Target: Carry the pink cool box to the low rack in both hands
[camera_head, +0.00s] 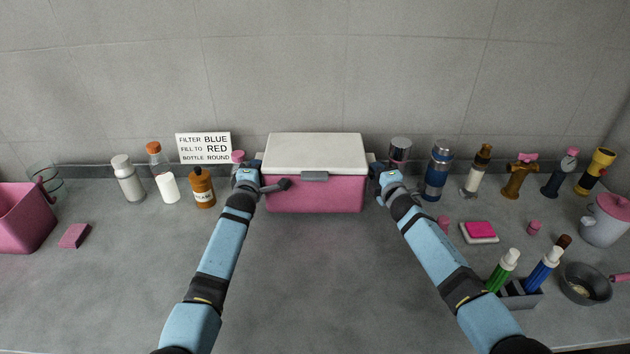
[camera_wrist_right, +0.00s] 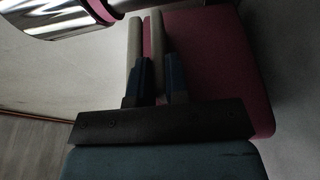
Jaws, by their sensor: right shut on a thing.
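The pink cool box (camera_head: 315,193) with its white lid and grey latch stands on the grey counter, close to the back wall. My right gripper (camera_head: 375,166) is at its right end. In the right wrist view, my right gripper (camera_wrist_right: 152,45) is shut on a thin pink part of the cool box (camera_wrist_right: 210,60), with the box's side just to the right. My left gripper (camera_head: 259,166) is at the box's left end; its fingers are too small and hidden to show whether they are shut. I cannot make out a low rack in these views.
The counter (camera_head: 320,285) is clear in front of the box. A pink-capped item (camera_head: 238,157), brown bottle (camera_head: 202,188) and sign (camera_head: 204,148) stand close on the left. A shiny cylinder (camera_head: 400,150) and blue flask (camera_head: 437,171) stand close on the right.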

